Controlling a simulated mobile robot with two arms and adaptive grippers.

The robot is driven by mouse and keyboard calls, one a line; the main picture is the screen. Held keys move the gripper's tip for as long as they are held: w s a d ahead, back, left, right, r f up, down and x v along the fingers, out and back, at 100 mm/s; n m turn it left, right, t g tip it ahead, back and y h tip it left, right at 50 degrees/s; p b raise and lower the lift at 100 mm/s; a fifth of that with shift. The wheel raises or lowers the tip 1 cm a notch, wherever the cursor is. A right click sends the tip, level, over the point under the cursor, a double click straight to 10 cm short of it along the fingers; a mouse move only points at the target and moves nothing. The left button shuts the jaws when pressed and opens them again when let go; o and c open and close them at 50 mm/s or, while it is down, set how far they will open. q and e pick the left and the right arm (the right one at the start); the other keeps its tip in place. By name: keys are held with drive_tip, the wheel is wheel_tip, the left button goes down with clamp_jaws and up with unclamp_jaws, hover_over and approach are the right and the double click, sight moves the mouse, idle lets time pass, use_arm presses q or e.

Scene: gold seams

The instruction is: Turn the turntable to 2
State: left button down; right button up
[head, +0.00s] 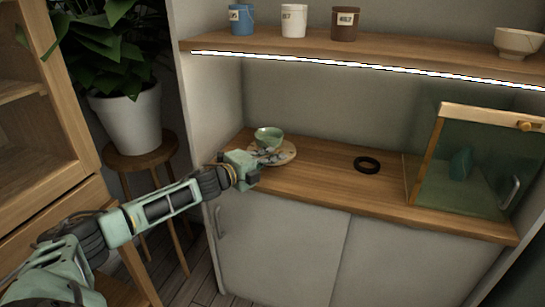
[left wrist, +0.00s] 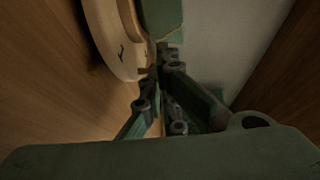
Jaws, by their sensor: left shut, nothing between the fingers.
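The turntable (head: 287,154) is a pale round wooden disc at the left end of the counter, with a green bowl (head: 268,137) on it. My left gripper (head: 266,158) is shut and empty at the turntable's near left edge, and its fingers overlap the disc in the head view. In the left wrist view the shut fingertips (left wrist: 160,68) are close beside the turntable rim (left wrist: 98,30); I cannot tell if they touch. Dark marks show on the disc, too small to read as numbers. The fingers hide part of the disc. My right gripper is in neither view.
A black ring (head: 367,165) lies mid-counter. A glass-fronted case (head: 432,150) with a wooden frame stands at the right. Small pots, among them a brown one (head: 344,24), stand on the shelf (head: 400,57) above. The counter between turntable and ring is clear.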

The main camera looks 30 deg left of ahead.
use_arm(q)
drive_tip(key=shift+w+d+n+y, duration=0.35)
drive_tip(key=shift+d+n+y, duration=0.2)
drive_tip(key=shift+y, duration=0.35)
